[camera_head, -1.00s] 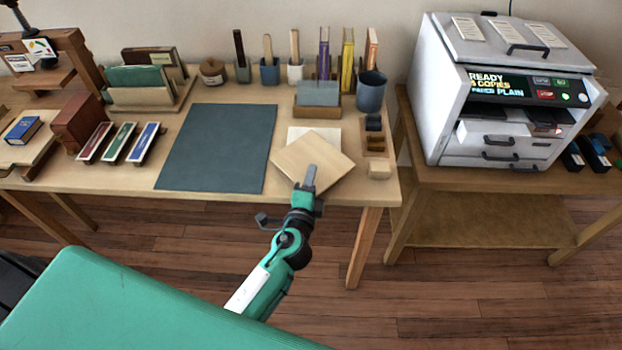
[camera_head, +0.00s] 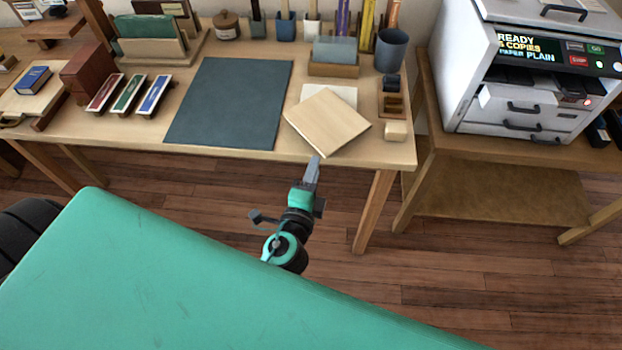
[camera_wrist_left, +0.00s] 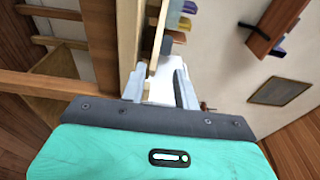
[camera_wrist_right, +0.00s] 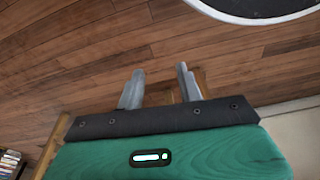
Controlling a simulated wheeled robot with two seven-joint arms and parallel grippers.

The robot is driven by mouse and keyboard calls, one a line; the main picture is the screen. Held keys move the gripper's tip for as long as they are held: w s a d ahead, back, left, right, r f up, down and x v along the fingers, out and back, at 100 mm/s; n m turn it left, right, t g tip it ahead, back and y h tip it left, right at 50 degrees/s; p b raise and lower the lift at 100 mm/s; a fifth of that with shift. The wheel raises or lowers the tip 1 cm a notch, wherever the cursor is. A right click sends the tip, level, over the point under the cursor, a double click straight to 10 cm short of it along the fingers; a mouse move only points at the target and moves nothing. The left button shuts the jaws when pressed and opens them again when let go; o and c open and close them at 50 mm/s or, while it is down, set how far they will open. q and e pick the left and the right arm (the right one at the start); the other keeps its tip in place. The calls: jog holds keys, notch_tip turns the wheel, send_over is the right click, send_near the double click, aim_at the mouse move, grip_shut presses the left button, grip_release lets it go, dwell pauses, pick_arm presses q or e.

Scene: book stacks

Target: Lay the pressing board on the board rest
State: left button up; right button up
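The pressing board (camera_head: 328,123), a square of pale wood, lies turned askew near the right front of the worktable, its near corner close to the front edge. It partly covers a cream flat piece (camera_head: 336,93); I cannot tell if that is the board rest. My left gripper (camera_head: 315,160) is at the board's near corner, its fingers just in front of it. In the left wrist view its fingers (camera_wrist_left: 160,86) stand apart with nothing seen held between them. My right gripper (camera_wrist_right: 160,88) is open and empty above the floor, out of the head view.
A dark green mat (camera_head: 230,103) lies left of the board. A grey-topped block (camera_head: 336,55), a blue cup (camera_head: 390,50) and a small wooden block (camera_head: 396,131) stand around it. A printer (camera_head: 520,90) is on the right table. Floor is open in front.

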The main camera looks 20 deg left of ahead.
pick_arm(q)
jog(key=shift+s, duration=0.7)
pick_arm(e)
jog(key=shift+w+r, duration=0.15)
jog(key=shift+r, duration=0.55)
pick_arm(q)
jog(key=s+a+f+n+g, duration=0.3)
jog(key=f+n+g, duration=0.15)
jog(key=f, duration=0.55)
jog(key=s+a+f+n+g, duration=0.25)
jog(key=f+n+g, duration=0.2)
jog(key=f, duration=0.55)
jog(key=s+d+f+n+g+h, duration=0.1)
jog(key=s+f+n+g, duration=0.4)
jog(key=s+f, duration=0.6)
jog(key=shift+s+f+n+g+h, duration=0.25)
jog(key=shift+f+g+h, duration=0.2)
jog(key=shift+g+h, duration=0.4)
jog(key=shift+w, duration=0.1)
pick_arm(e)
jog(key=shift+a, duration=0.1)
